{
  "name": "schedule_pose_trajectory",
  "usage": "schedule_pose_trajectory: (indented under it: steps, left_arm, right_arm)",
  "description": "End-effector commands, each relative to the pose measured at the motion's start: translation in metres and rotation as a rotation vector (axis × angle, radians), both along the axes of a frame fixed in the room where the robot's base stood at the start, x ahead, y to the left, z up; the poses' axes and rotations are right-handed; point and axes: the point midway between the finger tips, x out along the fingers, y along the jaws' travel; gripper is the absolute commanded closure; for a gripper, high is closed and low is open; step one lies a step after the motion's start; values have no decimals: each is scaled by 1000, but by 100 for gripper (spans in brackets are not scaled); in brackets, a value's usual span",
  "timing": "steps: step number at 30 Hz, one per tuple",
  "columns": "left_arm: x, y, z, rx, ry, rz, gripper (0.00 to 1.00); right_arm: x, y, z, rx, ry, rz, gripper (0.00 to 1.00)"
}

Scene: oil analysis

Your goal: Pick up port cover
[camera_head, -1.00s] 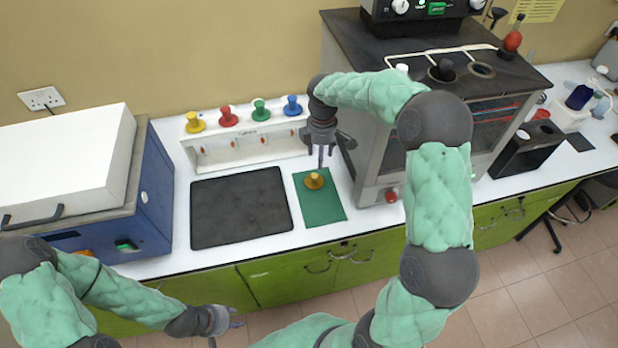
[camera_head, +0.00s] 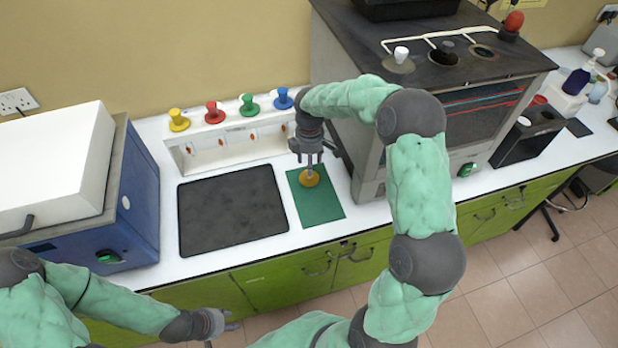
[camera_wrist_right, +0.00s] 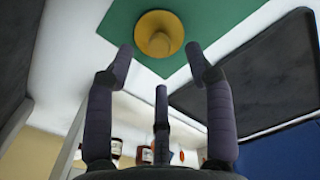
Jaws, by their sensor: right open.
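A yellow knobbed port cover (camera_head: 309,178) lies on a green mat (camera_head: 318,206) on the white bench. In the right wrist view the cover (camera_wrist_right: 159,34) shows knob-up on the mat (camera_wrist_right: 218,18), just ahead of the fingers. My right gripper (camera_head: 309,159) is open above the cover and partly hides it in the head view. In its wrist view, the right gripper (camera_wrist_right: 160,62) has spread fingers on either side of the cover's line, with nothing between them. My left gripper (camera_head: 224,329) is empty with spread fingers, low at the front of the bench.
A white rack (camera_head: 228,150) with yellow, red, green and blue knobs stands behind a black mat (camera_head: 232,212). A blue machine (camera_head: 137,200) stands left. A grey oven-like machine (camera_head: 368,165) with ports on top stands close right of the green mat.

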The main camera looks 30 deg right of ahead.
Motion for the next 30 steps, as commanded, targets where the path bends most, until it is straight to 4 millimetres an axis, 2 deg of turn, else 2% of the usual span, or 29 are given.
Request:
schedule_pose_trajectory:
  steps: [9, 17, 23, 30]
  left_arm:
    - [0, 0, -12, 0, 0, 0, 60]
    - [0, 0, -12, 0, 0, 0, 60]
    - [0, 0, -12, 0, 0, 0, 60]
    - [0, 0, -12, 0, 0, 0, 60]
  right_arm:
    - [2, -1, -43, 1, 3, 0, 46]
    - [2, -1, -46, 0, 0, 0, 46]
    - [2, -1, -46, 0, 1, 0, 100]
    - [2, -1, -46, 0, 1, 0, 100]
